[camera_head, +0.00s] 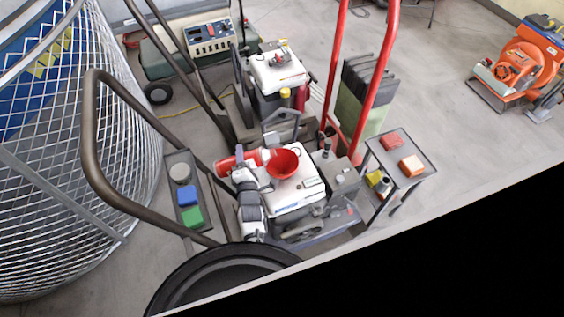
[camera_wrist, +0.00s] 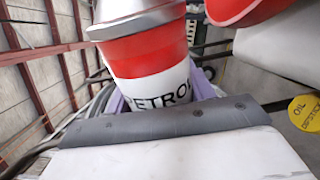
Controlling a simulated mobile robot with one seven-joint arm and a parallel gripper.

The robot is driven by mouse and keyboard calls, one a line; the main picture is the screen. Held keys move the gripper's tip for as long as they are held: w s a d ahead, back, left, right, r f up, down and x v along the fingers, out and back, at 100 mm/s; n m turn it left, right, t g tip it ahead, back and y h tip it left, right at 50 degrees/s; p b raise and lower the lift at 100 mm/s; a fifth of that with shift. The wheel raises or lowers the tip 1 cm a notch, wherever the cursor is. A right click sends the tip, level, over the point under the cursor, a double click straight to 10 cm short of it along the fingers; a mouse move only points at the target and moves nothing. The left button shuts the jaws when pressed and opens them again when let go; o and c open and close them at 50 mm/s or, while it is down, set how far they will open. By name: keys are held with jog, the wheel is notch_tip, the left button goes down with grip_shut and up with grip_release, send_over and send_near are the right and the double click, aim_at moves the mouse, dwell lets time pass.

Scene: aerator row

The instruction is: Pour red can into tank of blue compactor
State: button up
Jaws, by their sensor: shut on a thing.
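The red can (camera_head: 226,164), with a white band, lies nearly horizontal in the head view beside a red funnel (camera_head: 284,163). In the wrist view the can (camera_wrist: 145,55) shows a silver end and the letters "PETRO". My gripper (camera_head: 245,170) is shut around the can's middle; its purple fingers (camera_wrist: 160,98) flank the can in the wrist view. The funnel stands on the white-topped engine (camera_head: 293,196) of a machine with a bluish base (camera_head: 340,216). The funnel's rim (camera_wrist: 240,8) is close to the can. No liquid is visible; the can's mouth is hard to make out.
A shelf with coloured blocks (camera_head: 183,215) stands left and a small table (camera_head: 413,173) right. Red handle bars (camera_head: 383,75) and a dark looped handle (camera_head: 88,130) rise nearby. A wire-mesh cage (camera_head: 70,200) fills the left.

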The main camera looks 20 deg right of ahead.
jog(key=shift+r+m, duration=0.25)
jog(key=shift+m, duration=0.45)
jog(key=shift+r+m+p, duration=0.85)
jog(key=shift+r+m, duration=0.05)
jog(key=shift+s+d+r+m+b, duration=0.1)
jog(key=shift+d+m+b, duration=0.15)
jog(key=shift+m, duration=0.6)
jog(key=shift+d+r+m+b, duration=0.15)
jog(key=shift+m+b, duration=0.2)
jog(key=shift+m, duration=0.5)
dwell(2.1)
jog(key=shift+s+d+r+m+b, duration=0.1)
jog(key=shift+d+r+m+b, duration=0.1)
jog(key=shift+d+r+m, duration=0.4)
jog(key=shift+s+d+r+m+b, duration=0.15)
jog(key=shift+d+r+m, duration=0.15)
jog(key=shift+r+m, duration=0.6)
dwell(0.8)
